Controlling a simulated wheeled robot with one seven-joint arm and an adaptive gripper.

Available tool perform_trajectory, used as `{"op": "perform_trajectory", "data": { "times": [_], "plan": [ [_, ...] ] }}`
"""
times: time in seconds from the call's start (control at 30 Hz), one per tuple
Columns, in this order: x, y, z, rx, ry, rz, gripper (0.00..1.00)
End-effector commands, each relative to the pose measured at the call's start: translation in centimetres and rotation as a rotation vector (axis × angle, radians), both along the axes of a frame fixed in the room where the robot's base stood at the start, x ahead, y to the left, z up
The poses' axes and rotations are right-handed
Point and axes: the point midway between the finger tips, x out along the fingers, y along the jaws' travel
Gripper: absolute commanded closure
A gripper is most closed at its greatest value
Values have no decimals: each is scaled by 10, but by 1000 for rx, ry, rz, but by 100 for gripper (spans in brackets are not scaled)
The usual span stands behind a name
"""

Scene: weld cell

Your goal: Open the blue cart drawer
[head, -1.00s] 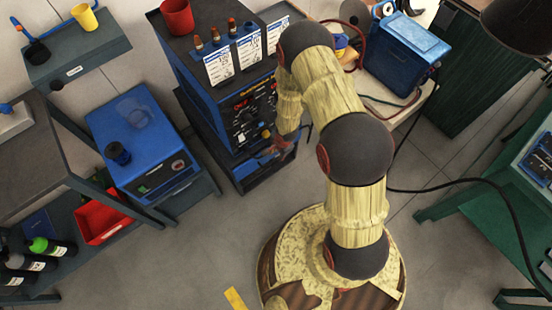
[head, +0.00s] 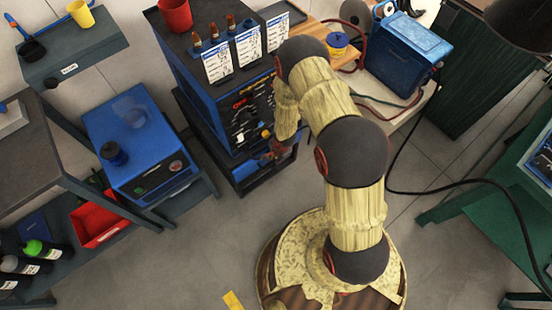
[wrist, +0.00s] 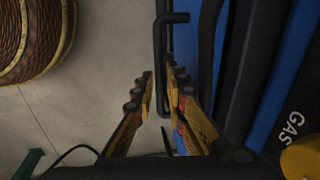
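The blue cart (head: 203,120) stands left of my arm in the head view, with a welding machine on it. Its low drawer (head: 248,171) stands a little out from the cart, with blue showing inside. My gripper (head: 280,147) is at the drawer's front, small and partly hidden by my arm. In the wrist view, the black bar handle (wrist: 160,60) runs between the two fingers of my gripper (wrist: 160,75), which look closed in on it. The handle's bent ends turn toward the blue front at the right.
A blue box-shaped machine (head: 140,150) stands on a low stand at left. A dark shelf with a red bin (head: 98,218) and bottles is at far left. A green table (head: 490,215) stands at right, with a black cable nearby. Grey floor is clear below the cart.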

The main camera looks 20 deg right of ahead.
Motion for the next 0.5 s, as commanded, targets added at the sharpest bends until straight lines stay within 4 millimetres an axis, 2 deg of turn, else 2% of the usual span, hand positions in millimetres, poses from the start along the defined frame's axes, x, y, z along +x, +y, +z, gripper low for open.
{"op": "perform_trajectory", "data": {
  "times": [0.2,0.5],
  "plan": [
    [0,0,0,0,0,0,100],
    [0,0,0,0,0,0,100]
  ]
}}
